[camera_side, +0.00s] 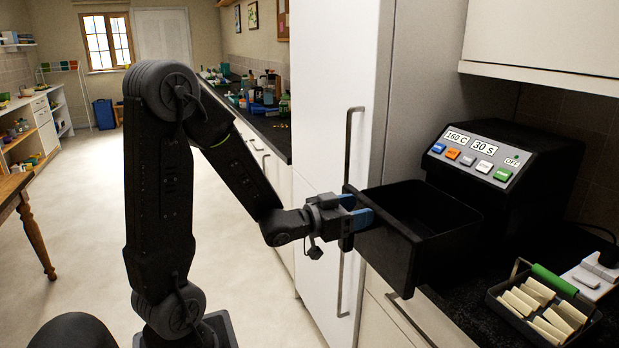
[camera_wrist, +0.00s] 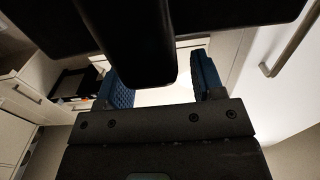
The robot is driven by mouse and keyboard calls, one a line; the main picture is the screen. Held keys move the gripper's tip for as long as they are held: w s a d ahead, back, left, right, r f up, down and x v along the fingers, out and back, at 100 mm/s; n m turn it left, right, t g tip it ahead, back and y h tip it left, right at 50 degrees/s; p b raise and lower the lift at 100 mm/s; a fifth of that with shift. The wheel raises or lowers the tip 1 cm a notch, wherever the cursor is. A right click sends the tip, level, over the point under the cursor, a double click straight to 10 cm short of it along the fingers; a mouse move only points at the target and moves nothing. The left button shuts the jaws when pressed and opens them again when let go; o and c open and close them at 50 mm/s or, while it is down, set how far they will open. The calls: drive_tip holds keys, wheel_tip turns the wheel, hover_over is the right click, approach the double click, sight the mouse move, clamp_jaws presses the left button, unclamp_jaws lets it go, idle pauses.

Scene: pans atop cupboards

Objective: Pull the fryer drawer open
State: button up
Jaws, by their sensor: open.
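The black fryer (camera_side: 545,160) stands on the dark counter at the right, with a panel of coloured buttons and displays reading 160 C and 30 S. Its drawer (camera_side: 388,250) sticks well out of the front towards my arm, and the part of its inside that shows looks empty. My gripper (camera_side: 357,210) is at the drawer's front, at the dark handle (camera_side: 346,228). In the wrist view the handle (camera_wrist: 128,45) lies between the two blue fingers of my gripper (camera_wrist: 163,80). The fingers stand apart, with a gap visible beside the right finger. Whether the left finger touches the handle is unclear.
A wire basket with a green handle (camera_side: 555,280) holds several pale sticks on the counter at the lower right. A white tall cupboard (camera_side: 330,90) with long metal handles stands behind my gripper. A wall cupboard (camera_side: 545,35) hangs above the fryer. Open floor lies left.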

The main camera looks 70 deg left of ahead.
drive_tip(key=s+a+r, duration=0.6)
drive_tip(key=s+a, duration=0.1)
drive_tip(key=a, duration=0.1)
drive_tip(key=shift+s+a+r, duration=0.35)
drive_tip(key=shift+s, duration=0.05)
drive_tip(key=w+d+n+g+y, duration=0.1)
drive_tip(key=d+n+g+y, duration=0.2)
drive_tip(key=d+g+y, duration=0.3)
drive_tip(key=s+d+f+m+g+h, duration=0.1)
drive_tip(key=s+d+g+h, duration=0.2)
drive_tip(key=s+d, duration=0.2)
drive_tip(key=s+d+f+m+g+h, duration=0.2)
drive_tip(key=s+d, duration=0.3)
drive_tip(key=d, duration=0.5)
drive_tip(key=shift+s+f+g+h, duration=0.35)
drive_tip(key=shift+g+h, duration=0.15)
drive_tip(key=shift+g, duration=0.2)
